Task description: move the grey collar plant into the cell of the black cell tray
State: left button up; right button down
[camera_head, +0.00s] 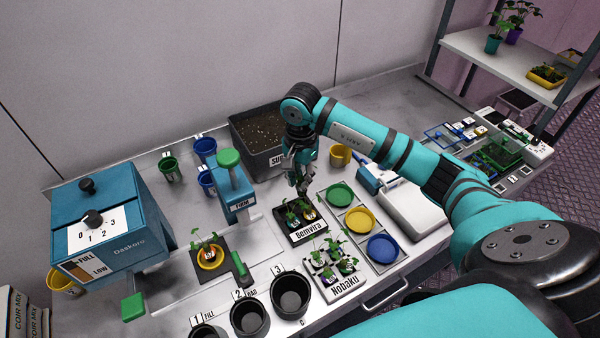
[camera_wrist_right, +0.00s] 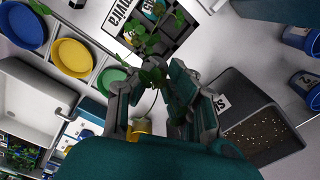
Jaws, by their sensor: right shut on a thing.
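My right gripper (camera_head: 303,188) is just above the black cell tray (camera_head: 297,239), which bears the label "Bemvira". In the right wrist view the gripper (camera_wrist_right: 157,90) is shut on a leafy green plant (camera_wrist_right: 150,78), whose thin stem runs between the fingers. The black cell tray also shows in the right wrist view (camera_wrist_right: 190,17), with small plants in some cells. The fingers and leaves hide part of it. My left gripper is not in view.
A white "Nobaku" tray (camera_head: 333,294) with several plants stands in front. Green (camera_head: 340,194), yellow (camera_head: 361,220) and blue (camera_head: 382,247) dishes lie to the right. A blue "FIRM" press (camera_head: 236,192) stands left, a dark soil bin (camera_head: 262,155) behind.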

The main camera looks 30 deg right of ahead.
aim_at(300, 194)
jog(key=shift+f+b, duration=3.05)
jog(key=shift+f, duration=0.25)
jog(key=c, duration=1.2)
grip_release()
jog(key=shift+c, duration=0.2)
jog(key=shift+r+p, duration=2.55)
jog(key=shift+r, duration=2)
jog(key=shift+s+f, duration=0.1)
